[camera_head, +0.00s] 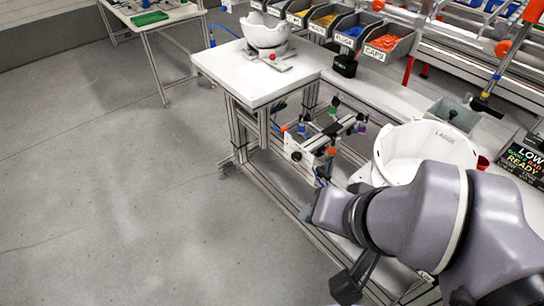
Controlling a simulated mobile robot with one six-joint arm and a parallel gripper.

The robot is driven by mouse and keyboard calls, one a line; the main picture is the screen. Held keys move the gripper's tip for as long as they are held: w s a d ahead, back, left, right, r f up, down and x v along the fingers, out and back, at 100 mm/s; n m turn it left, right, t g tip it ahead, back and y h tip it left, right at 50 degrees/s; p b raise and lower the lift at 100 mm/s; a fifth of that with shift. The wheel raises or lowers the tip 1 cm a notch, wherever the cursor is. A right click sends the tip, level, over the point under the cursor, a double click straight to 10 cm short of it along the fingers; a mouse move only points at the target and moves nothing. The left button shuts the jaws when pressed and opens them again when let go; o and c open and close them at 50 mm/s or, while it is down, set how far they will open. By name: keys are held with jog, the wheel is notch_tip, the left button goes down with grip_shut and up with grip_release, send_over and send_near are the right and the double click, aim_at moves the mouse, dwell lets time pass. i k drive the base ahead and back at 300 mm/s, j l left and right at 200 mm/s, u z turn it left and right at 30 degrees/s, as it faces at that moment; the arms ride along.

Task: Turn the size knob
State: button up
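A white helmet shell (403,172) sits on the bench at right, open side up, with a small label on its inner wall that may read "LARGE". My arm covers its lower right part. A second white shell (266,34) stands on the white table at the back, with a small red round part (272,57) at its foot. I cannot tell whether that part is the size knob, and I can pick out no other sure knob. My grey arm fills the lower right. I cannot make out my gripper's fingers or whether they hold anything.
A white mechanism (306,156) with dark and coloured parts is at the bench's front edge. Labelled bins (390,42) line the back. A metal box (453,115) and a display (524,158) reading "LOW" and "READY" are at right. Grey floor at left is clear.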

aim_at(297, 156)
jog(key=k+z, duration=0.1)
jog(key=z, duration=0.35)
jog(key=k+z, duration=0.15)
jog(key=z, duration=0.35)
jog(key=k+l+z, duration=0.1)
jog(key=z, duration=0.35)
jog(key=l+z, duration=0.1)
jog(key=z, duration=0.35)
jog(key=k+l+z, duration=0.15)
jog(key=z, duration=0.35)
jog(key=l+z, duration=0.15)
jog(key=z, duration=0.3)
